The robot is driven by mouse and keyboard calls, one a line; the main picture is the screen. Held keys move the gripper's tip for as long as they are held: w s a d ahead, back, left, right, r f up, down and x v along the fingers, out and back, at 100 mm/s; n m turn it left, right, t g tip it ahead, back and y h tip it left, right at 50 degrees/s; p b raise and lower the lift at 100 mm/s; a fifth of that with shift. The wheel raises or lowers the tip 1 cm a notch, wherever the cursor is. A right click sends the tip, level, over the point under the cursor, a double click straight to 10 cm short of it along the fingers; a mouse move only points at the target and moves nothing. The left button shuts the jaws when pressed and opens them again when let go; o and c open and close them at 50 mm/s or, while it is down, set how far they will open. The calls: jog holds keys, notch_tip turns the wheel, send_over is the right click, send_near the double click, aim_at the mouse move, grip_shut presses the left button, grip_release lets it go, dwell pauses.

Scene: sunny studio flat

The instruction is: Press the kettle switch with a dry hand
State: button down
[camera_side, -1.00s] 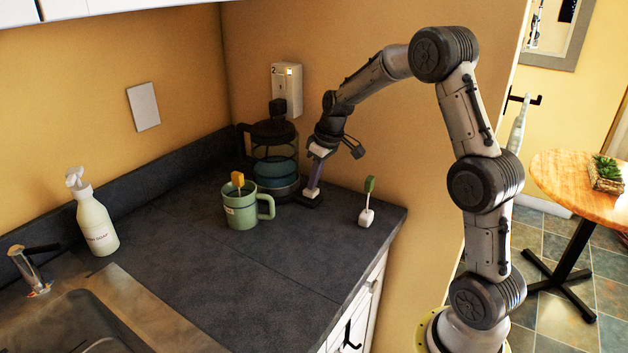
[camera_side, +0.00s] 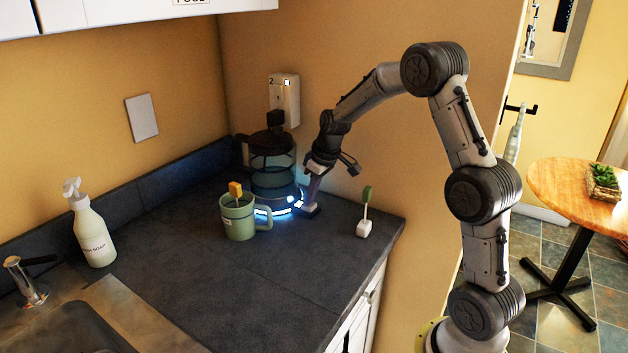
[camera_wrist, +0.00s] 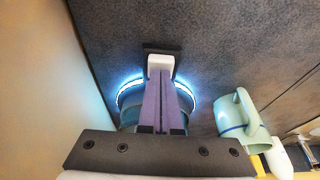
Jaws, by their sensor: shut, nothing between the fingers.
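The glass kettle (camera_side: 272,170) with a dark lid stands on the counter near the back corner, and a bright blue-white ring glows at its base. In the wrist view the glowing ring (camera_wrist: 127,90) shows on both sides of my fingers. My gripper (camera_side: 312,196) is shut and empty, pointing down at the kettle's right side. In the wrist view my gripper (camera_wrist: 160,78) has its purple fingers together, with the tips at a pale switch (camera_wrist: 160,62) on a dark tab. The fingertips hide part of the switch, and I cannot tell whether they still touch it.
A green mug (camera_side: 238,220) with a yellow-tagged item stands just left of the kettle. A white-based, green-topped item (camera_side: 364,220) stands to the right. A soap bottle (camera_side: 92,230) and tap (camera_side: 26,284) are at left. The counter's front (camera_side: 270,275) is clear.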

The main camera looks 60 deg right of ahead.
jog(key=v, duration=0.3)
jog(key=shift+w+r, duration=0.25)
jog(key=shift+w, duration=0.1)
jog(key=v, duration=1)
jog(key=shift+r, duration=0.4)
jog(key=shift+w, duration=0.15)
jog(key=s+a+r+n+t, duration=0.1)
jog(key=s+a+r, duration=0.35)
jog(key=a, duration=0.25)
jog(key=s+a+r+n+t, duration=0.1)
jog(key=s+a+r+n, duration=0.1)
jog(key=s+a+r, duration=0.45)
jog(key=s+a+f+m, duration=0.1)
jog(key=s+a+f, duration=0.1)
jog(key=s+f, duration=0.4)
jog(key=s+a+f+m, duration=0.2)
jog(key=s+a+f, duration=0.1)
jog(key=s+f, duration=0.3)
jog(key=shift+s+f, duration=0.2)
jog(key=shift+s, duration=1)
